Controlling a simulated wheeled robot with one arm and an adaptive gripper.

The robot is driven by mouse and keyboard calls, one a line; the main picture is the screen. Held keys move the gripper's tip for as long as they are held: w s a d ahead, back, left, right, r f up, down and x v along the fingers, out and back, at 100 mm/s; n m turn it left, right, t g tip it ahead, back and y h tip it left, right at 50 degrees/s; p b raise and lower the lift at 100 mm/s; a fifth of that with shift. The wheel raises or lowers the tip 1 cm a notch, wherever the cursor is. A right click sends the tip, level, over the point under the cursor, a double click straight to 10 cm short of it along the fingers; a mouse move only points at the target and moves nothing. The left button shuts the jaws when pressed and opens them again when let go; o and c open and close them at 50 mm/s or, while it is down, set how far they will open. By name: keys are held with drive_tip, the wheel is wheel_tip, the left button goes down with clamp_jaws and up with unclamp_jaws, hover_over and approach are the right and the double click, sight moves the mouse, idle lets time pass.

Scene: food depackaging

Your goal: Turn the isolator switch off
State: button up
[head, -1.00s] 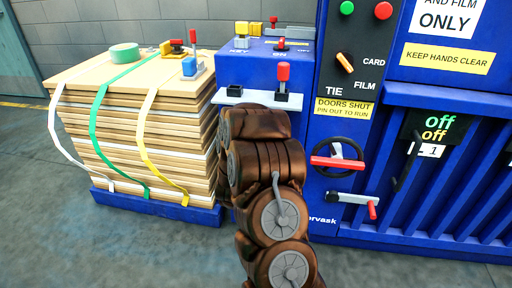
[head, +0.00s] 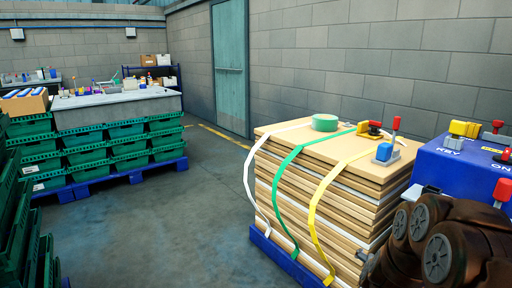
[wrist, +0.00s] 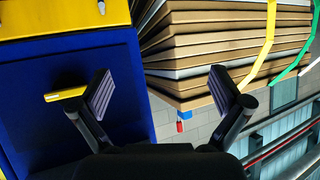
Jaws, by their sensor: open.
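A red-handled control (head: 504,156) lies by the "ON" marking on the blue machine's top, cut by the right edge of the head view. A red upright lever (head: 503,188) stands lower, partly behind my arm. No label legible here says which one is the isolator switch. My gripper (wrist: 165,94) is open and empty in the wrist view, its two dark fingers wide apart. Behind the fingers are a blue panel (wrist: 40,110) at left and the stacked sheets. In the head view my arm fills the lower right, and I cannot make out my gripper's fingers there.
A strapped stack of board sheets (head: 310,205) stands on a blue pallet (head: 275,258) beside the machine. Green crates (head: 125,145) stand at left. The floor (head: 160,235) between is clear.

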drive_tip(key=s+a+r+n+g+y, duration=0.1)
drive_tip(key=s+a+n+g+y, duration=0.15)
drive_tip(key=s+a, duration=0.5)
drive_tip(key=s+a+r+n+g+y, duration=0.15)
drive_tip(key=s+a+y, duration=0.25)
drive_tip(key=a, duration=0.7)
drive_tip(key=s+a+r+n+g, duration=0.25)
drive_tip(key=s+g, duration=0.25)
drive_tip(key=s, duration=0.9)
drive_tip(key=s+a+r+n+g, duration=0.1)
drive_tip(key=s+a+r+g, duration=0.2)
drive_tip(key=s, duration=1.1)
wheel_tip(320, 180, up, 21)
drive_tip(key=d+p, duration=0.1)
drive_tip(key=p, duration=1.8)
drive_tip(key=shift+s+d+f, duration=0.15)
drive_tip(key=shift+s+d, duration=0.15)
drive_tip(key=shift+s, duration=0.1)
drive_tip(key=shift+h, duration=0.25)
